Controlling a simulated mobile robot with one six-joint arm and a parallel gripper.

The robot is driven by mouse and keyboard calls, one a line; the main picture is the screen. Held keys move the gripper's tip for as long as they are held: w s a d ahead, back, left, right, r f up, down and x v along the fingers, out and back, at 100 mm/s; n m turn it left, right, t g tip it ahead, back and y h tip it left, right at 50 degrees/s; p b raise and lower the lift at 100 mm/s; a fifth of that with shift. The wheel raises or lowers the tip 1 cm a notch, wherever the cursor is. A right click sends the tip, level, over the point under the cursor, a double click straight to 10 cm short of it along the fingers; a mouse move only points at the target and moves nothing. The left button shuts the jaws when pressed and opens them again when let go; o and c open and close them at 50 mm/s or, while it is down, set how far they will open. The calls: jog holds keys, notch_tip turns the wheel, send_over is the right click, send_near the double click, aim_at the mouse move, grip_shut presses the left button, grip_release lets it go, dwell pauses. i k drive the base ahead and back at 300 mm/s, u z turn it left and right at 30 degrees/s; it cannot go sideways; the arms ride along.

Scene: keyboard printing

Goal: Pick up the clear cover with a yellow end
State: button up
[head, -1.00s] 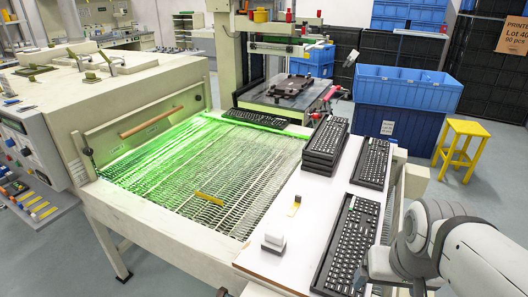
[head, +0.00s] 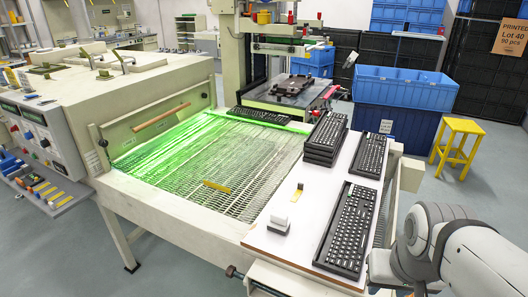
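No clear cover with a yellow end can be made out for certain. A yellow strip (head: 217,187) lies on the mesh belt. A small upright piece with a dark top and a yellow foot (head: 297,193) stands on the white table (head: 290,258); it is too small to tell whether any of it is clear. Part of my arm shows at the lower right, beside the table; my gripper's fingertips do not show.
A keyboard (head: 348,229) lies along the table's right side, another (head: 369,155) lies beyond it, and a stack of keyboards (head: 325,138) stands beside that. One more (head: 262,118) lies at the belt's far end. A yellow stool (head: 457,140) stands on the floor at right.

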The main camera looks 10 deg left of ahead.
aim_at(228, 176)
jog(key=z, duration=0.45)
jog(key=k, duration=0.25)
jog(key=u, duration=2.95)
jog(key=i, duration=2.05)
jog(key=z, duration=3.2)
jog(key=i, duration=0.15)
jog(key=u, duration=0.25)
